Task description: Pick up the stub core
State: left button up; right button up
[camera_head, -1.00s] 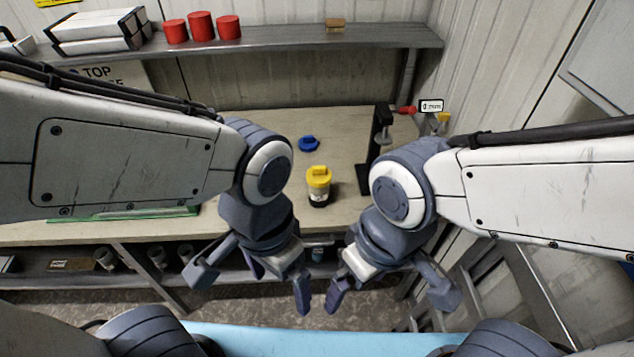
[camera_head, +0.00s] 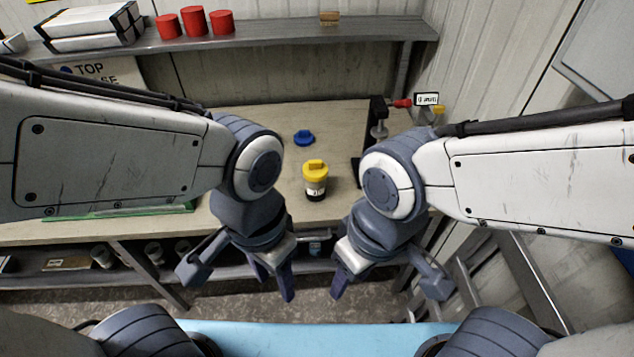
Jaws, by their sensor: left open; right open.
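A short cylinder with a yellow cap (camera_head: 315,183), a pale label and a dark bottom stands upright on the workbench; it appears to be the stub core. My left gripper (camera_head: 273,284) hangs open and empty in front of the bench edge, nearer to me and left of the cylinder. My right gripper (camera_head: 347,284) hangs open and empty, nearer to me and right of it. Neither gripper touches the cylinder.
A blue cap (camera_head: 303,138) lies behind the cylinder on the workbench (camera_head: 262,185). A dark stand (camera_head: 378,118) with a small display (camera_head: 427,99) is at the back right. Red cylinders (camera_head: 194,22) stand on the upper shelf (camera_head: 270,35). A lower shelf holds several small items.

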aim_at(315, 192)
jog(key=u, duration=2.05)
jog(key=i, duration=0.7)
jog(key=z, duration=1.9)
